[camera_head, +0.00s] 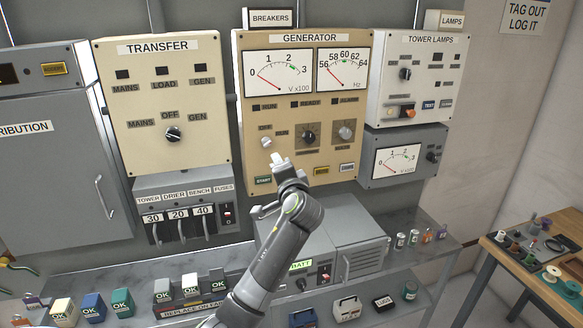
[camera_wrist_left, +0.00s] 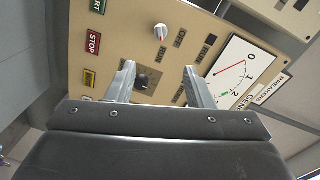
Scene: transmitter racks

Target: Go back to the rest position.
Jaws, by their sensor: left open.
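My left gripper (camera_head: 268,184) is in front of the lower left part of the cream generator panel (camera_head: 325,180). It is open, with nothing between its fingers. In the left wrist view the two fingers of the left gripper (camera_wrist_left: 160,82) stand apart. A dark knob (camera_wrist_left: 147,79) shows between them on the panel behind, and a white knob (camera_wrist_left: 161,32) shows beyond them. The gap between fingers and panel is hard to judge. My right gripper is in neither view.
The transfer panel (camera_head: 163,100) is at the left and the tower lamps panel (camera_head: 418,75) at the right. A grey battery unit (camera_head: 360,240) stands below the generator panel, close to my forearm. A wooden table (camera_head: 570,225) with small parts is at the far right.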

